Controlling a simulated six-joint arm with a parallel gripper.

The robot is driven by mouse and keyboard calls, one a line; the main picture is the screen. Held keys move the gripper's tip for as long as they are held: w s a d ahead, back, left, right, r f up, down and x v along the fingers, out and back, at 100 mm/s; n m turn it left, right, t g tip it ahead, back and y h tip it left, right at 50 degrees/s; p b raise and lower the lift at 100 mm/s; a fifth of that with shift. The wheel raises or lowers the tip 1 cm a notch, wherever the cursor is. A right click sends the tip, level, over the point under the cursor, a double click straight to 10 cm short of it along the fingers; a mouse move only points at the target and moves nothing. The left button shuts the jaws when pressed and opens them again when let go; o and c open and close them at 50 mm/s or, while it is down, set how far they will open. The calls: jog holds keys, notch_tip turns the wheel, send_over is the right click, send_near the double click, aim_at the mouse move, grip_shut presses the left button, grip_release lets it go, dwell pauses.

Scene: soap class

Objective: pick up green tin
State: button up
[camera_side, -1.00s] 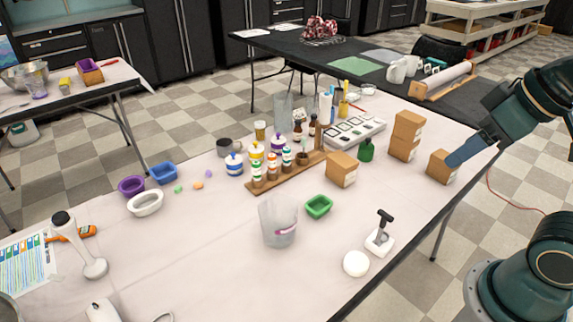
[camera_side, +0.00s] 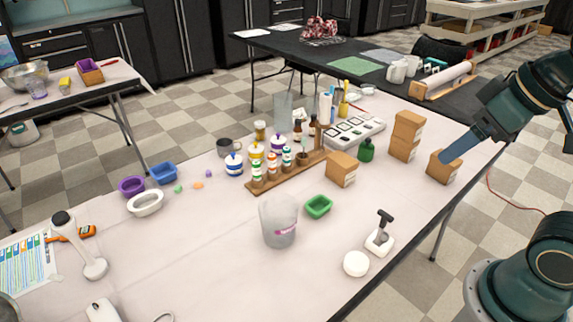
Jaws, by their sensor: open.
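The green tin (camera_side: 319,207) is a small, open, rectangular container on the white table, right beside the clear pitcher (camera_side: 277,228). My gripper (camera_side: 447,159) is at the right side of the table, over or in front of a small brown box (camera_side: 443,172). It is well to the right of the green tin and apart from it. The gripper is open and appears empty; its fingers are small and hard to make out. I cannot tell whether it touches the box.
Brown boxes (camera_side: 342,169) stand behind and right of the tin. A wooden rack (camera_side: 270,186) of small bottles and a green bottle (camera_side: 366,151) stand further back. A white stamp-like tool (camera_side: 379,242) and white disc (camera_side: 356,263) lie in front right.

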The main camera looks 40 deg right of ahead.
jog(key=w+d+r+m+g, duration=0.1)
jog(key=w+d+r, duration=0.1)
jog(key=w, duration=0.5)
jog(key=w+d+r+m, duration=0.1)
jog(key=w+d+r, duration=0.15)
jog(key=w, duration=0.35)
jog(key=m+g, duration=0.3)
jog(key=m, duration=0.1)
send_over(368, 143)
notch_tip(368, 143, down, 26)
jog(key=shift+s+f+m+h, duration=0.3)
jog(key=shift+h, duration=0.1)
jog(key=shift+f, duration=0.1)
jog(key=shift+w+d+f, duration=0.1)
jog(key=shift+w+f, duration=0.05)
jog(key=shift+f, duration=1.25)
jog(key=shift+w+d+f, duration=0.1)
jog(key=shift+w+f, duration=0.05)
jog(key=shift+f, duration=1.2)
jog(key=shift+w+d+f, duration=0.1)
jog(key=shift+w+f, duration=0.05)
jog(key=shift+f, duration=1.25)
jog(key=shift+f, duration=0.15)
jog(key=shift+w+f, duration=0.1)
jog(key=shift+f, duration=2.35)
